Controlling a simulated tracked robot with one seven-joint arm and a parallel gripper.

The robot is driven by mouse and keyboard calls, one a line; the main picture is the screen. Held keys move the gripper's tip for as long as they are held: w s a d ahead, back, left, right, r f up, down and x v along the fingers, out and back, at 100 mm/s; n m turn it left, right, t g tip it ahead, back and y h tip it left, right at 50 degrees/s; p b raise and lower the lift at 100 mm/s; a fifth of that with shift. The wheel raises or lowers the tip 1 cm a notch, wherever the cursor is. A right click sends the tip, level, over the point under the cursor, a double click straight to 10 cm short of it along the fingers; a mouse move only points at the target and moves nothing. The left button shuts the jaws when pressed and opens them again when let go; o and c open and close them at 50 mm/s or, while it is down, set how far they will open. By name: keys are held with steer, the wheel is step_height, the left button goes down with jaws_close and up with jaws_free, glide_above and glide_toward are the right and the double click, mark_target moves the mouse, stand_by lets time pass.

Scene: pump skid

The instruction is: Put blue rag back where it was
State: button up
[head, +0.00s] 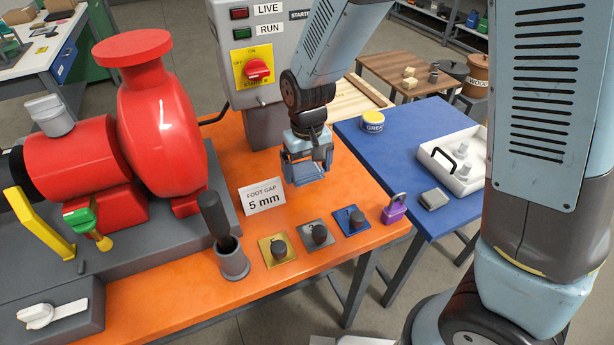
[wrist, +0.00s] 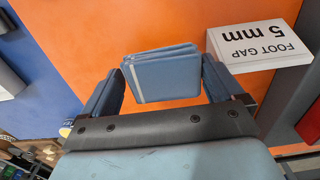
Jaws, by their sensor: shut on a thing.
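The blue rag (wrist: 166,76) is a folded blue cloth pad with a pale stripe near one end. It sits between the two fingers of my gripper (wrist: 164,84) in the wrist view. In the head view my gripper (head: 306,177) points down over the orange bench (head: 335,180), right of the "FOOT GAP 5 mm" card (head: 263,197), and is shut on the rag. The rag is hard to tell apart from the blue-grey fingers there. I cannot tell exactly how high it is above the bench.
A red pump (head: 160,120) fills the left. Yellow, grey and blue plates with black knobs (head: 316,235) line the front edge, with a purple padlock (head: 396,208) at their right. A control box (head: 255,60) stands behind. A blue table (head: 395,150) bears a white tray (head: 455,160).

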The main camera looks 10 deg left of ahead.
mark_target(306, 177)
steer(key=shift+w+a+f, duration=0.2)
steer(key=shift+w+f, duration=0.1)
steer(key=shift+f, duration=1.75)
steer(key=o, duration=0.6)
steer(key=shift+f, duration=0.1)
steer(key=shift+o, duration=0.2)
